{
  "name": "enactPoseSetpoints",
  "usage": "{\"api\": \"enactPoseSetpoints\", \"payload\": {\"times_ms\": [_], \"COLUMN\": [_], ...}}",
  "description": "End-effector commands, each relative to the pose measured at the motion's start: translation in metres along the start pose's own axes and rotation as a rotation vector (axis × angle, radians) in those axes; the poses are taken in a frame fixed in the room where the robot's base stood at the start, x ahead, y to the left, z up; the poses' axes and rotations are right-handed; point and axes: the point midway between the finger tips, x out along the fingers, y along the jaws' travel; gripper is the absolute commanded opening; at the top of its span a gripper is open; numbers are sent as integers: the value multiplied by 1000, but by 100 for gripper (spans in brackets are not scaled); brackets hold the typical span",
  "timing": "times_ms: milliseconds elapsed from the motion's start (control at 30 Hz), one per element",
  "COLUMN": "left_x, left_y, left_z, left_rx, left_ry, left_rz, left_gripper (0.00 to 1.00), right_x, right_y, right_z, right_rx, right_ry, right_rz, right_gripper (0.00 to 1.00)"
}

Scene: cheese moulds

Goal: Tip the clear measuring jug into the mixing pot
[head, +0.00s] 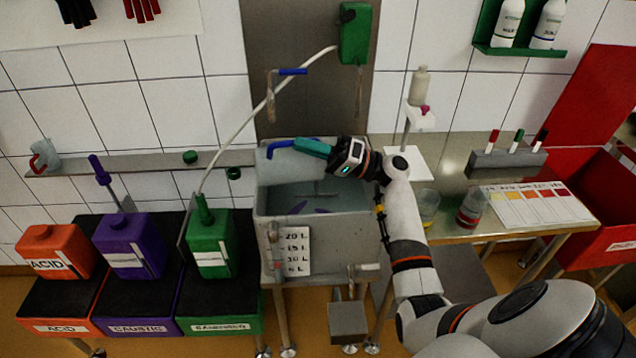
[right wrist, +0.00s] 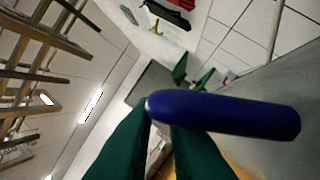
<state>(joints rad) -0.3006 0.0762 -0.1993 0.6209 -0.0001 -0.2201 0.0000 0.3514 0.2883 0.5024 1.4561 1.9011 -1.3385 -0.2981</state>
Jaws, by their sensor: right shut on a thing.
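My right gripper (head: 314,147) is over the back of the grey mixing pot (head: 264,225), its teal fingers shut on a blue handle (head: 280,147). In the right wrist view the fingers (right wrist: 160,120) close on this thick blue handle (right wrist: 230,112). I take it for the handle of the clear measuring jug; the see-through body is hard to make out against the pot, so I cannot tell its tilt or contents. The pot is open on top, with a level scale on its front and dark purple shapes inside. My left gripper is out of view.
Orange (head: 55,250), purple (head: 130,245) and green (head: 213,245) canisters stand left of the pot. A clear jug with a red handle (head: 45,157) is on the wall shelf. Cups with yellow (head: 429,207) and red (head: 470,208) contents stand on the right table. A white hose (head: 262,108) hangs behind.

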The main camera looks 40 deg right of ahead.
Motion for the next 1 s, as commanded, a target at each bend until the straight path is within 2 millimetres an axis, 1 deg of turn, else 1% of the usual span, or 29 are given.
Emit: {"api": "enactPoseSetpoints", "payload": {"times_ms": [133,167,200,367,600,800,1000], "left_x": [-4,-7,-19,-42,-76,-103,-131], "left_y": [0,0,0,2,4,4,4], "left_z": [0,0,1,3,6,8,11], "left_rx": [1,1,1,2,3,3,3], "left_ry": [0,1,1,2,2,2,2], "left_rz": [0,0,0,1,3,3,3], "left_gripper": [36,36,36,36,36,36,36], "right_x": [5,7,13,27,44,62,73], "right_y": [-15,-16,-12,-18,-16,-17,-20], "right_z": [-14,-16,-16,-27,-34,-44,-52], "right_rx": [-17,-22,-29,-59,-79,-112,-140], "right_ry": [46,56,77,150,234,343,430], "right_rz": [-60,-72,-98,-194,-309,-463,-600], "right_gripper": [0,0,0,0,0,0,0]}}
